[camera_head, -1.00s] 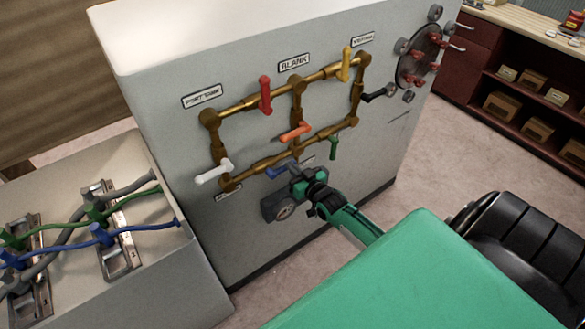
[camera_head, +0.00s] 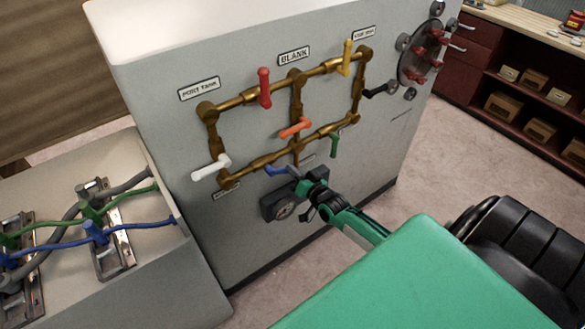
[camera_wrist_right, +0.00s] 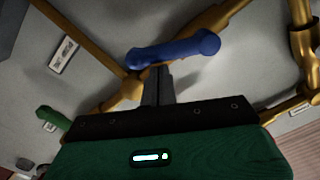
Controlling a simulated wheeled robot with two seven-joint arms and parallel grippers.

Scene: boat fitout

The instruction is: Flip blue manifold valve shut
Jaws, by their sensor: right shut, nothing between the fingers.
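The blue valve handle (camera_head: 277,170) sits on the lower brass pipe of the manifold. In the head view it lies nearly level along the pipe, its near end by my right gripper (camera_head: 300,176). In the right wrist view the blue handle (camera_wrist_right: 174,49) lies crosswise just beyond the shut fingertips (camera_wrist_right: 158,72). The fingers are shut and hold nothing; they overlap the handle's lower edge, and I cannot tell if they touch it. My left gripper is not in view.
A grey gauge box (camera_head: 281,205) is below the blue handle. A bench with hoses (camera_head: 130,222) stands at left.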

